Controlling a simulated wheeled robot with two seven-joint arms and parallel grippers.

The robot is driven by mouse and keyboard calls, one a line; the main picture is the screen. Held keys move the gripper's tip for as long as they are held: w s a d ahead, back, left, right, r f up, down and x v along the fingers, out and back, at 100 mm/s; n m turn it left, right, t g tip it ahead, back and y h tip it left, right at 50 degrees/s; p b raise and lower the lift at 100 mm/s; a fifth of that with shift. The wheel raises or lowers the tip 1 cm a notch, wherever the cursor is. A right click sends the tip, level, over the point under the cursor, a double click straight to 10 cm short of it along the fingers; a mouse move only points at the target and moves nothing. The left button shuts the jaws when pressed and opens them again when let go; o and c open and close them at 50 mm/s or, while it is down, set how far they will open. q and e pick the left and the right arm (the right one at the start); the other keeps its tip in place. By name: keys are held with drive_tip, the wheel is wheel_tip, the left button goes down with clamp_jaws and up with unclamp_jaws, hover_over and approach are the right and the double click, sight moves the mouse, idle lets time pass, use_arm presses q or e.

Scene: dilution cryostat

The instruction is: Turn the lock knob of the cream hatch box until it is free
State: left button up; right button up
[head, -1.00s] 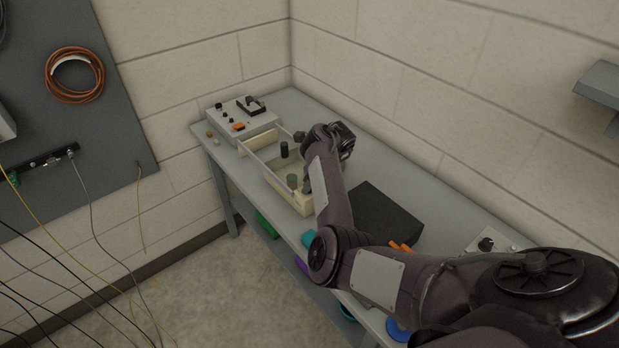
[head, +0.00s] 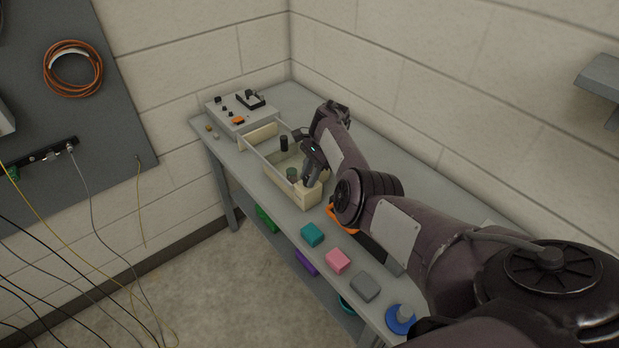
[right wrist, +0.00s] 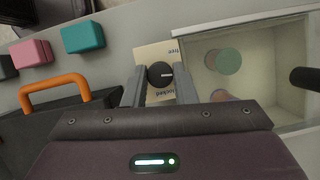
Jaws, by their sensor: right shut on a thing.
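The cream hatch box (head: 311,197) stands on the bench, with its inside visible from above. In the right wrist view, its cream plate (right wrist: 150,52) carries a round black lock knob (right wrist: 160,74). Upside-down lettering reads "free" above the knob and seemingly "locked" below it. The knob's white mark points right, between the two words. My right gripper (right wrist: 160,84) is shut on the knob, one finger on each side. In the head view, my right gripper (head: 311,168) reaches down at the box's near end and hides the knob. My left gripper is not in view.
A green-topped cylinder (right wrist: 228,62) stands inside the box. A black case with an orange handle (right wrist: 54,88) lies beside it. Teal (head: 312,234), pink (head: 338,261) and grey (head: 365,286) blocks line the front edge. A grey control box (head: 240,113) stands at the back.

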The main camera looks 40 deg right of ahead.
drive_tip(key=shift+n+b, duration=0.35)
drive_tip(key=shift+n, duration=0.25)
drive_tip(key=shift+g, duration=0.3)
drive_tip(key=o, duration=1)
drive_tip(key=shift+r, duration=0.1)
drive_tip(key=b+v, duration=0.1)
drive_tip(key=v, duration=0.6)
drive_tip(key=shift+d+r, duration=0.2)
drive_tip(key=shift+r, duration=0.15)
drive_tip(key=shift+a+f, duration=0.1)
